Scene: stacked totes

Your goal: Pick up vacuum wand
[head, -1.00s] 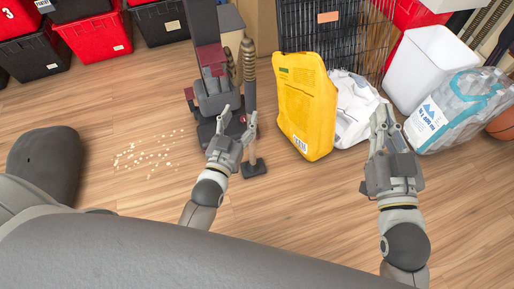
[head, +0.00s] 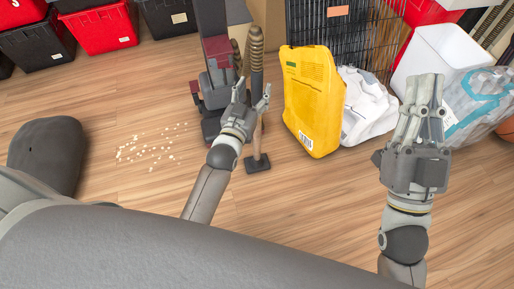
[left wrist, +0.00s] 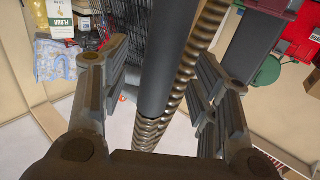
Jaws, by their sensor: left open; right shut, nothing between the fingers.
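The vacuum wand (head: 257,76) stands upright beside the dark grey and maroon vacuum (head: 215,75), with its flat dark foot (head: 257,163) on the floor. My left gripper (head: 252,91) is open, with its fingers at either side of the wand in the head view. In the left wrist view the dark wand tube (left wrist: 170,60) runs between the open fingers, apart from both, with a brown ribbed hose (left wrist: 207,28) beside and behind it. My right gripper (head: 425,80) is shut and empty, raised over the right side, away from the wand.
A yellow bag (head: 312,100) stands right of the wand, against a white bag (head: 365,108) and a black wire crate (head: 340,35). A white bin (head: 440,55) is at the right. Pale crumbs (head: 150,147) lie on open floor. Red and black totes (head: 95,30) line the back left.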

